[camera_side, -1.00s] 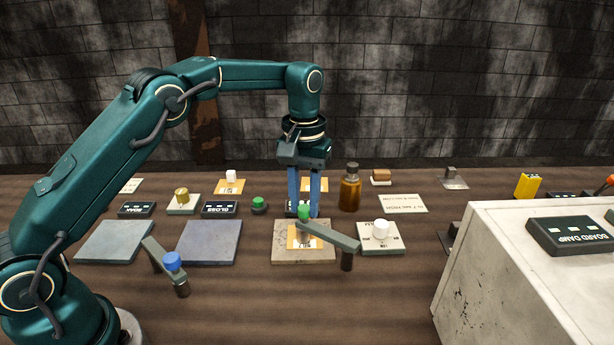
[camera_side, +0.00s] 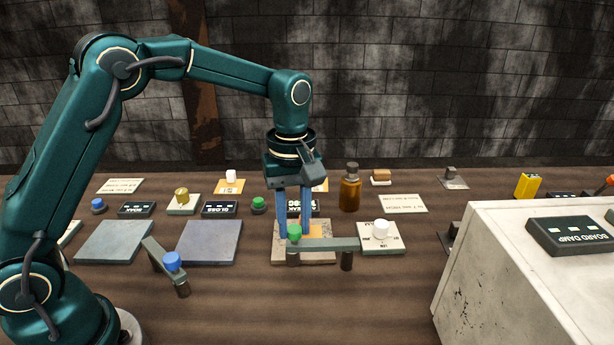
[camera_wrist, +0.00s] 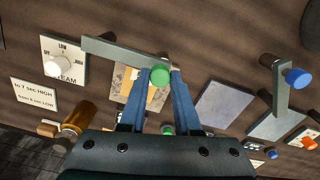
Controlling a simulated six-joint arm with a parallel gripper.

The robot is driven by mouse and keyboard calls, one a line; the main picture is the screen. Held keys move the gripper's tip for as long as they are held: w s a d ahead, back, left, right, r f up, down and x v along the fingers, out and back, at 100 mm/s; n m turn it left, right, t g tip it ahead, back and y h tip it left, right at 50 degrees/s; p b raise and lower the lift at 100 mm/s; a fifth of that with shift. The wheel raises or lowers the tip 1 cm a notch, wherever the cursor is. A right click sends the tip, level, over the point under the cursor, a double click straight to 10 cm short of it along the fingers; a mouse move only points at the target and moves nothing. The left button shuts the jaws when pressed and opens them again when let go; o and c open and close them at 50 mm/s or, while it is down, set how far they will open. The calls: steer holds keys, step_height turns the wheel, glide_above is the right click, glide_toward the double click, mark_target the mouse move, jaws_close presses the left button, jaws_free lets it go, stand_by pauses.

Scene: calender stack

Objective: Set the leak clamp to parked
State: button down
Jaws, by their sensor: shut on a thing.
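A grey swing arm (camera_side: 332,244) with a green knob (camera_side: 294,231), which I take to be the leak clamp, lies nearly level left to right across the front of a stone pad (camera_side: 284,251) with an orange-and-white label. Its right end rests on a dark post (camera_side: 347,261). My gripper (camera_side: 294,236) points down and is shut on the green knob at the left end. In the wrist view the fingers (camera_wrist: 158,80) sit either side of the knob (camera_wrist: 160,74), and the bar (camera_wrist: 120,52) runs off to the left. The fingers hide part of the pad.
A second swing arm with a blue knob (camera_side: 172,259) stands at front left, by two grey pads. A white-knobbed steam dial (camera_side: 381,229) sits right of the stone pad. A brown bottle (camera_side: 350,188) stands behind. A white cabinet (camera_side: 525,270) fills the right front.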

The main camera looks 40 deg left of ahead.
steer(key=s+d+n, duration=0.2)
steer(key=d+n, duration=0.4)
steer(key=n, duration=0.2)
steer(key=shift+s+d+n, duration=0.2)
steer(key=shift+s+n, duration=0.15)
steer(key=shift+n, duration=0.05)
steer(key=shift+d+r, duration=0.1)
steer(key=c, duration=0.6)
jaws_free()
step_height(320, 180, up, 5)
steer(key=shift+r, duration=0.1)
